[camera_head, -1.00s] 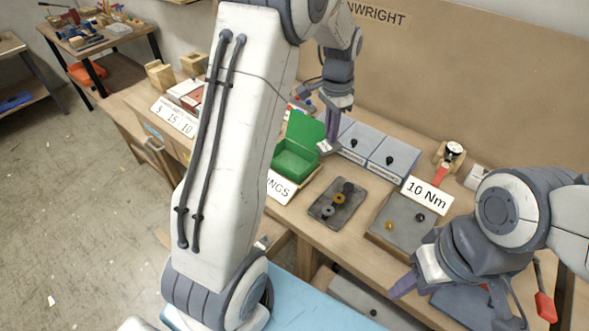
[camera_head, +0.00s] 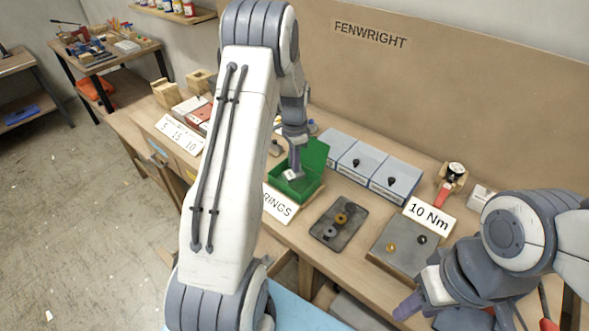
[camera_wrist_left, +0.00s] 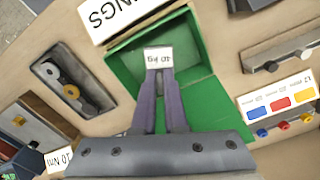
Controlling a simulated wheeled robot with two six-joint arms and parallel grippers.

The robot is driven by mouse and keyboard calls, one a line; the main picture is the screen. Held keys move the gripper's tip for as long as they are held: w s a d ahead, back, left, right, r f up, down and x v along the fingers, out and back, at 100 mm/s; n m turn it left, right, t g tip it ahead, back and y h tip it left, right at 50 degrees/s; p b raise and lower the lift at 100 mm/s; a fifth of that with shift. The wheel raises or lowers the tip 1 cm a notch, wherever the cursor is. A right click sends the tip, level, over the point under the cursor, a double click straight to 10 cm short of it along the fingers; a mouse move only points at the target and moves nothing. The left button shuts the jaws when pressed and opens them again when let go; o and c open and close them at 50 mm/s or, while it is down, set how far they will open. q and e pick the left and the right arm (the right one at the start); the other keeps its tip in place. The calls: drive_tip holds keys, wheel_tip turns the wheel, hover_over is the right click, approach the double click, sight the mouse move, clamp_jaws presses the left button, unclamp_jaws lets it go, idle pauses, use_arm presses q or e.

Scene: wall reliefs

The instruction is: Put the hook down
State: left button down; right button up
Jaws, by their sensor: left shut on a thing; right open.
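My left gripper (camera_head: 292,174) is over the green open box (camera_head: 312,188), fingers pointing down. In the left wrist view its fingers (camera_wrist_left: 160,75) are close together on a small piece with a white, upside-down printed face (camera_wrist_left: 158,57), taken as the hook. Its hook shape does not show. The piece appears over the inside of the green box (camera_wrist_left: 120,62); I cannot tell whether it touches the floor of the box. My right gripper (camera_head: 407,307) is open at the lower right, in front of the grey plate, away from the box.
A white sign ending in "INGS" (camera_head: 277,203) stands before the box. To its right are a dark tray with rings (camera_head: 325,232), grey boxes (camera_head: 391,180), a grey plate with knobs (camera_head: 385,251) and a "10 Nm" sign (camera_head: 430,215). A brown backboard (camera_head: 450,90) rises behind the bench.

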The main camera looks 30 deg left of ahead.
use_arm(q)
wheel_tip(320, 180, down, 3)
drive_tip(key=shift+f+p, duration=0.2)
drive_tip(key=shift+p, duration=0.4)
drive_tip(key=shift+f, duration=0.2)
drive_tip(key=shift+f, duration=0.2)
drive_tip(key=c, duration=1)
unclamp_jaws()
drive_tip(key=shift+o, duration=0.2)
drive_tip(key=shift+r, duration=0.15)
